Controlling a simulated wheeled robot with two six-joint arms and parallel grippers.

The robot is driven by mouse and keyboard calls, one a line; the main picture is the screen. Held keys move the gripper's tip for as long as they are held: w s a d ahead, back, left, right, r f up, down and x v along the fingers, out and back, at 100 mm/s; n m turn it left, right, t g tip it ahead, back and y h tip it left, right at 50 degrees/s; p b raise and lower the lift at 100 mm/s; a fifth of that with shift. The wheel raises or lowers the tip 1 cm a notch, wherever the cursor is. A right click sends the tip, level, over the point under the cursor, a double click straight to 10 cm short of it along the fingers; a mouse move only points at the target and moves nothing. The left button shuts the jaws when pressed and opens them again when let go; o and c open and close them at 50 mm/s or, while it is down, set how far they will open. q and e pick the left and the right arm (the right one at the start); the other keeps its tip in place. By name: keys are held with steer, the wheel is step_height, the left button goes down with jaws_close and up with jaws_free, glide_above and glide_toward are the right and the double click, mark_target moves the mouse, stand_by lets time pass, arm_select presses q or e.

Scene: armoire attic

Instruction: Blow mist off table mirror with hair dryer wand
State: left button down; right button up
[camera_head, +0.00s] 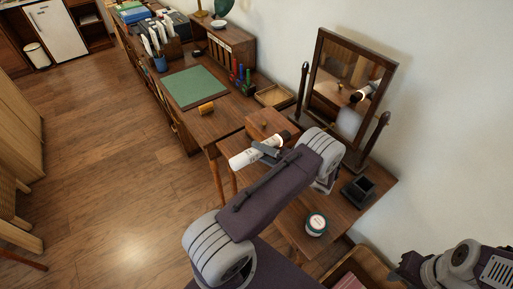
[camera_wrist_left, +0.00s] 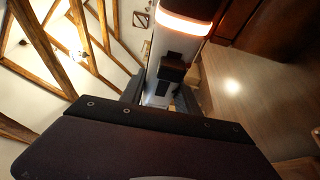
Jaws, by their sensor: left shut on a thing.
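The table mirror (camera_head: 328,88) stands upright in a dark wood frame on the table, near the wall. A pale misty patch (camera_head: 348,122) shows on the lower part of its glass, and the glass reflects the wand. My left gripper (camera_head: 267,152) is shut on the white hair dryer wand (camera_head: 243,160), held in front of the mirror; the wand's dark end points towards the mirror side. In the left wrist view the wand (camera_wrist_left: 157,92) sits between the fingers, with a glowing orange ring (camera_wrist_left: 184,22). My right arm shows at the lower right; its gripper (camera_head: 408,269) is unclear.
A small dark box (camera_head: 358,191) and a round white-lidded jar (camera_head: 316,223) stand on the table below the mirror. A wooden tray (camera_head: 273,96) lies left of the mirror. The desk with a green mat (camera_head: 195,87) is further left. The floor at left is clear.

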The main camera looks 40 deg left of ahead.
arm_select(q)
steer(key=shift+s+d, duration=0.2)
steer(key=shift+d, duration=0.55)
steer(key=shift+s+d, duration=0.2)
steer(key=shift+d, duration=0.5)
steer(key=shift+a, duration=0.1)
steer(key=shift+w+a, duration=0.2)
steer(key=shift+a, duration=0.55)
steer(key=shift+w+a, duration=0.25)
steer(key=shift+a, duration=0.55)
steer(key=shift+w+a, duration=0.2)
steer(key=shift+a, duration=0.55)
steer(key=shift+w+a, duration=0.75)
steer(key=shift+a, duration=1.7)
step_height(320, 180, up, 6)
steer(key=p, duration=0.6)
glide_above(261, 155)
steer(key=w+a, duration=0.2)
steer(key=a, duration=0.2)
steer(key=shift+s+d+r, duration=0.1)
steer(key=shift+s+d, duration=0.05)
steer(key=shift+d, duration=0.1)
